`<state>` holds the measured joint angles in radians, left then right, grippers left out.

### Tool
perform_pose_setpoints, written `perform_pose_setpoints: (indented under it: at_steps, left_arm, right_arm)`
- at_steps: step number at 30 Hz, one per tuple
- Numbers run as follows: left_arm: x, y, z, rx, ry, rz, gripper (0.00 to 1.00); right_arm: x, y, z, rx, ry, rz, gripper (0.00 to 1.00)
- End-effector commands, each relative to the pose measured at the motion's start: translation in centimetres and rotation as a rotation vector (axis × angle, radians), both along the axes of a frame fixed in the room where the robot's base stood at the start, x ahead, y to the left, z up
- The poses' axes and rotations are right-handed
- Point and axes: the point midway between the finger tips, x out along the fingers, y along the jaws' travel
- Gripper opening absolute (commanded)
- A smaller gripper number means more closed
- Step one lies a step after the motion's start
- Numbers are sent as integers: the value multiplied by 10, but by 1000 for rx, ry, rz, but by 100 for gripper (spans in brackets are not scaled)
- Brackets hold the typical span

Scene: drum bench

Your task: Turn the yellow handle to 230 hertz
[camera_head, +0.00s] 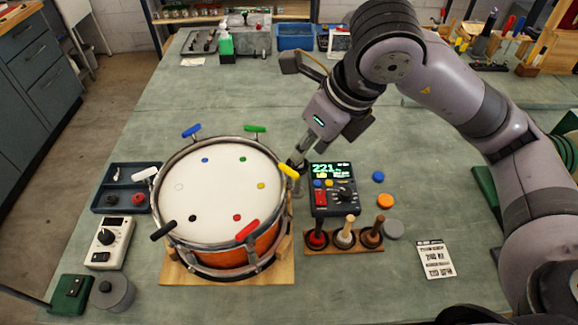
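The drum (220,185) stands on a wooden board with coloured handles around its rim. The yellow handle (289,171) is at the drum's right rim and lies tilted. A matching yellow dot (261,186) is on the drum skin. The tuner device (333,190) stands right of the drum, and its lit screen (332,171) appears to read about 221. My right gripper (298,160) reaches down just behind the yellow handle. Its fingertips are small and partly hidden, so I cannot tell whether they touch or grip the handle. My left gripper is not in view.
Blue (191,131), green (255,128), white (145,174), black (164,231) and red (247,230) handles ring the drum. A wooden rack (344,249) of mallets stands in front of the tuner. A white knob box (108,243) is at left.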

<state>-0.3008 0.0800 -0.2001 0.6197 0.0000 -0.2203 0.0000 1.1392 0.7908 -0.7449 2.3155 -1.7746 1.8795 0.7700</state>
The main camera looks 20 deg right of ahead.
Motion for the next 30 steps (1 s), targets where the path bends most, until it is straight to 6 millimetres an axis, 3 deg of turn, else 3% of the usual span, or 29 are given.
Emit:
perform_pose_setpoints:
  at_steps: [9,15,21,30]
  left_arm:
    - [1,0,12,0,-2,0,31]
    - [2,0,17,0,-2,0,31]
    - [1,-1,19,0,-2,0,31]
    - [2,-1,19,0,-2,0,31]
  right_arm:
    - [23,13,-64,1,7,-3,30]
    - [34,19,-92,1,4,-2,30]
    - [38,22,-105,1,1,-1,30]
    - [39,22,-106,0,0,-1,28]
